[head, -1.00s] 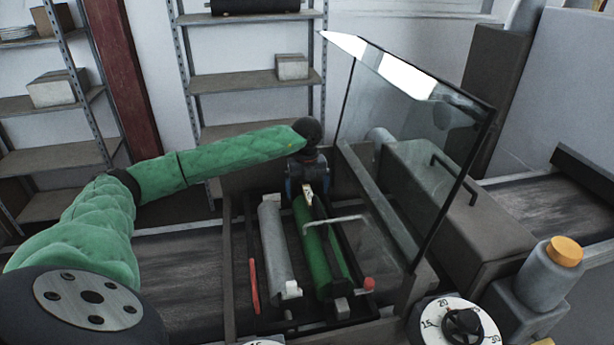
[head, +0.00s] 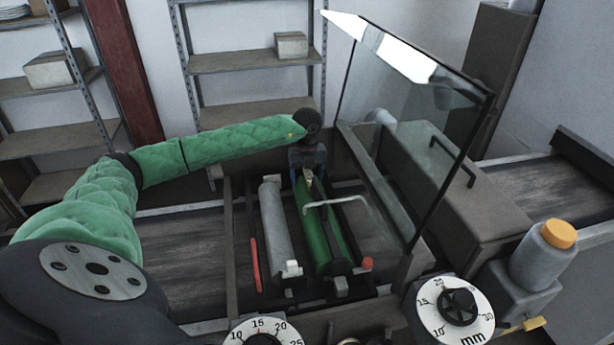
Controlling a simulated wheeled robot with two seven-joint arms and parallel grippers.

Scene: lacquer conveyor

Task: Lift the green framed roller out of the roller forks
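The green framed roller (head: 323,238) lies lengthwise in the open machine bay, with a pale wire handle (head: 335,204) over it. A grey roller (head: 274,228) lies to its left. My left arm reaches in from the left in a green padded sleeve. My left gripper (head: 308,177) points down at the far end of the green roller. Its fingertips are small and dark there, so I cannot tell whether they are open, shut or touching the frame. The fork seats under the roller are mostly hidden. My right gripper is not in view.
A raised glass guard (head: 411,130) stands right of the bay. A red bar (head: 255,265) lies left of the grey roller. Two dials (head: 455,308) and an orange-capped bottle (head: 542,255) stand at the front. Shelves (head: 250,62) are behind.

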